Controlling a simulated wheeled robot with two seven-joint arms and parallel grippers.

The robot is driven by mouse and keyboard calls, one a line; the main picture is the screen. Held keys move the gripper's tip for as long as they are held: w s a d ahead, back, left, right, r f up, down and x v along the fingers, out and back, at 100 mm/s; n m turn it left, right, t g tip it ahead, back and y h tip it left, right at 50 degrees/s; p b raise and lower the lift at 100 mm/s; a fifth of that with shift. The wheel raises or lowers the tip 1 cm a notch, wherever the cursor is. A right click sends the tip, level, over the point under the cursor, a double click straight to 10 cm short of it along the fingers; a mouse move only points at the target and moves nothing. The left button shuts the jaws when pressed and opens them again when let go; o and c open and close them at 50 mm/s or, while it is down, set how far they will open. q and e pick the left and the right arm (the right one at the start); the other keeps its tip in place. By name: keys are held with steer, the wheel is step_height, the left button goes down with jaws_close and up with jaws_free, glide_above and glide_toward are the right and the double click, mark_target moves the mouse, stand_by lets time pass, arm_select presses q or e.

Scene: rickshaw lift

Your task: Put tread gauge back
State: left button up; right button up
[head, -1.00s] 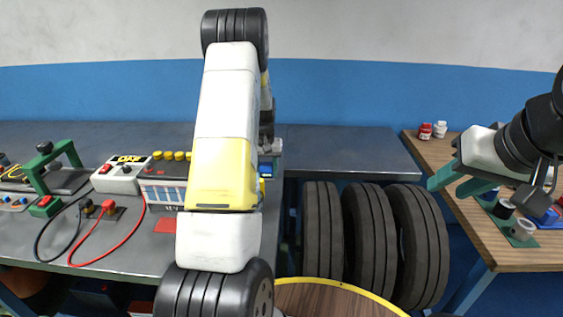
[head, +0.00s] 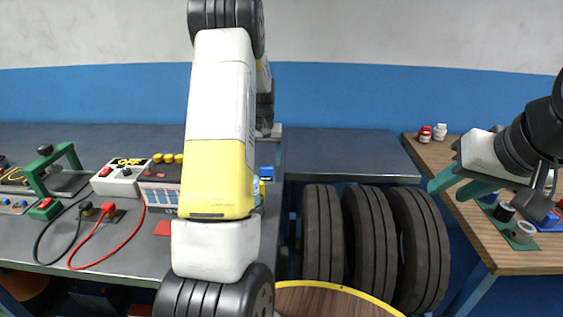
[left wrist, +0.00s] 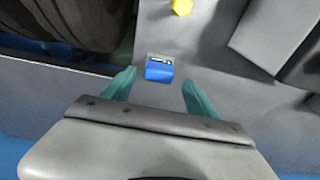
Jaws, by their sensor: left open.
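A small blue block with a little display, which looks like the tread gauge (left wrist: 159,69), lies on the grey bench. It also shows in the head view, partly beside my left arm (head: 267,174). In the left wrist view my left gripper (left wrist: 160,78) is open, with its two teal fingers either side of the blue block and apart from it. In the head view my left arm hides most of that gripper. My right gripper (head: 447,192) is open and empty, near the wooden table's left edge. I cannot tell the gauge's storage place.
A yellow hexagonal piece (left wrist: 182,7) is near the block. A charger-like box (head: 160,188), red and black cables and a green press (head: 55,170) stand on the bench (head: 340,155). Several tyres (head: 370,240) stand below. The wooden table (head: 440,160) is at right.

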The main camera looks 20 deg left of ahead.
arm_select(q)
steer(key=s+d+r+t+h, duration=0.1)
steer(key=s+d+r, duration=0.2)
steer(key=s+r, duration=0.25)
steer(key=s+d+r+m+t, duration=0.1)
steer(key=s+d+r, duration=0.25)
steer(key=r, duration=0.35)
steer(key=s+d+r+h, duration=0.1)
steer(key=s+d+r, duration=0.2)
steer(key=s+r, duration=0.3)
steer(key=s+d+r+m+t, duration=0.1)
steer(key=s+d, duration=0.2)
steer(key=s, duration=0.5)
steer(key=s+d+r+m+t, duration=0.1)
steer(key=s+d, duration=0.3)
steer(key=s, duration=0.4)
steer(key=shift+d+r+t+h, duration=0.2)
steer(key=shift+r+t+h, duration=0.1)
steer(key=shift+r+t, duration=0.1)
